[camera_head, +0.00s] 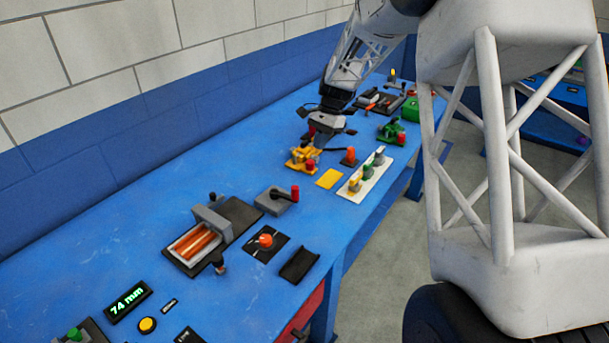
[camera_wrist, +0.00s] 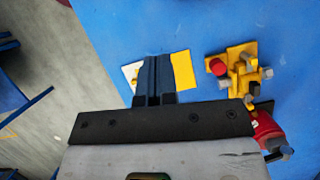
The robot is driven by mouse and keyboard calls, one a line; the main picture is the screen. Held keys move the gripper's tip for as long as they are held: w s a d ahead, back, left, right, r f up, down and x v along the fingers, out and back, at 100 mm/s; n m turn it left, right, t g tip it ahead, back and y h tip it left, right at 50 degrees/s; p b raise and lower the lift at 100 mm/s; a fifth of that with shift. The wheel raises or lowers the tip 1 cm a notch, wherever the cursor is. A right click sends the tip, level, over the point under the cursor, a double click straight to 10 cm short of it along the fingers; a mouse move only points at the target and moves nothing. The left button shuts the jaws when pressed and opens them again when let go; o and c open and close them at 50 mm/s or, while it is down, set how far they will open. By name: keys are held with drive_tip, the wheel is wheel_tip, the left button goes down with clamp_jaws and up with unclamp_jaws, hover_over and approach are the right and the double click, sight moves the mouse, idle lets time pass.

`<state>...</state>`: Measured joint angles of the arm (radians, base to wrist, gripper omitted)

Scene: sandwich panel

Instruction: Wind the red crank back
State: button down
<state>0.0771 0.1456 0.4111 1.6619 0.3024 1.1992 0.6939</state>
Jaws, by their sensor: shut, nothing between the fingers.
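A grey block (camera_head: 270,203) stands mid-table in the head view, with a dark crank arm ending in an upright red handle (camera_head: 295,193). A yellow fixture (camera_head: 303,158) farther along also carries a red knob (camera_head: 309,166). The yellow fixture shows right of my fingers in the wrist view (camera_wrist: 240,82), with its red knob (camera_wrist: 217,67) at its left. My gripper (camera_head: 323,123) is above and beside the yellow fixture. In the wrist view its fingers (camera_wrist: 153,62) are shut together and empty, apart from the fixture. The grey block is outside the wrist view.
A yellow card (camera_head: 330,178) and a white panel (camera_head: 365,174) with several coloured pegs lie near the front edge. An orange knob (camera_head: 349,155) stands close by. A red rounded part (camera_wrist: 268,132) is partly hidden by my gripper. Blue table (camera_head: 120,250) is bare at left.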

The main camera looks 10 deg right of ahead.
drive_tip(key=s+a+f, duration=0.4)
drive_tip(key=a+f, duration=0.2)
drive_tip(key=f, duration=0.3)
drive_tip(key=shift+s+f, duration=0.15)
drive_tip(key=shift+s, duration=0.2)
idle(0.3)
drive_tip(key=shift+a, duration=0.1)
drive_tip(key=shift+s+a, duration=0.6)
drive_tip(key=shift+s, duration=0.3)
